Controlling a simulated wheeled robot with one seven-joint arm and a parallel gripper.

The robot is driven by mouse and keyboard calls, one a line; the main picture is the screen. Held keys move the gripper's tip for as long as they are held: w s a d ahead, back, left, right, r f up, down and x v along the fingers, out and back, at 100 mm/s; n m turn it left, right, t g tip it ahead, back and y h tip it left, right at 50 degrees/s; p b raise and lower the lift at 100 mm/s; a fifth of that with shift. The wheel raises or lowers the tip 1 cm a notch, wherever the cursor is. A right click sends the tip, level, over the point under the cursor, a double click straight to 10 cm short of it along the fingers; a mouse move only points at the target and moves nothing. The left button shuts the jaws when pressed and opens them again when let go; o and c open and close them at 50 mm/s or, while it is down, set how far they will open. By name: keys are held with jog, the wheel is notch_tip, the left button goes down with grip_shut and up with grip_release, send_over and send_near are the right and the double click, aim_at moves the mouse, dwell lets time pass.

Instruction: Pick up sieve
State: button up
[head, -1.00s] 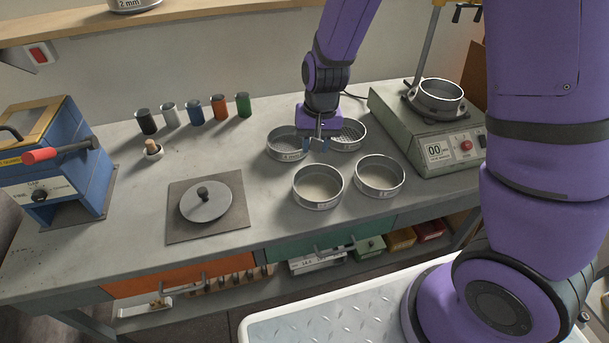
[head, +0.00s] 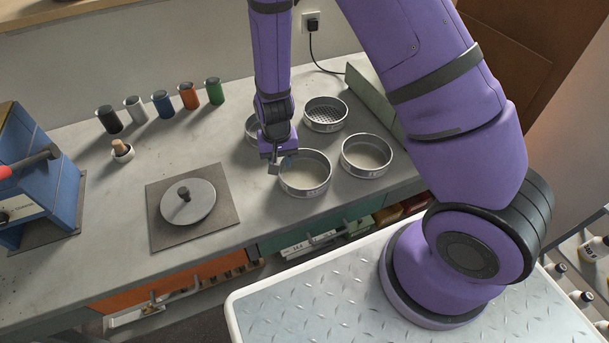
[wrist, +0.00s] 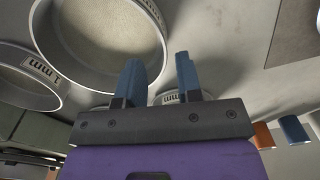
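Several round metal sieves stand on the bench. The front left sieve (head: 304,190) has a fine pale mesh; it fills the upper left of the wrist view (wrist: 90,30). The front right sieve (head: 367,171), labelled 1 mm, is at the left edge there (wrist: 28,98). A coarse-mesh sieve (head: 326,115) stands behind. Another sieve (head: 251,130) is partly hidden by my arm. My gripper (head: 274,168) is open and empty at the left rim of the front left sieve. Its blue fingers (wrist: 160,66) are apart near that rim; I cannot tell whether they touch it.
A dark square plate (head: 160,230) with a knobbed grey lid (head: 187,203) lies left of the sieves. Several coloured cups (head: 162,103) stand at the back. Bench between plate and sieves is clear.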

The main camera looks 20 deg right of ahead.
aim_at(305, 173)
jog(key=shift+s+a+f, duration=0.1)
jog(key=shift+f, duration=1.2)
jog(key=shift+s+a+f, duration=0.1)
jog(key=shift+f, duration=1.2)
grip_shut()
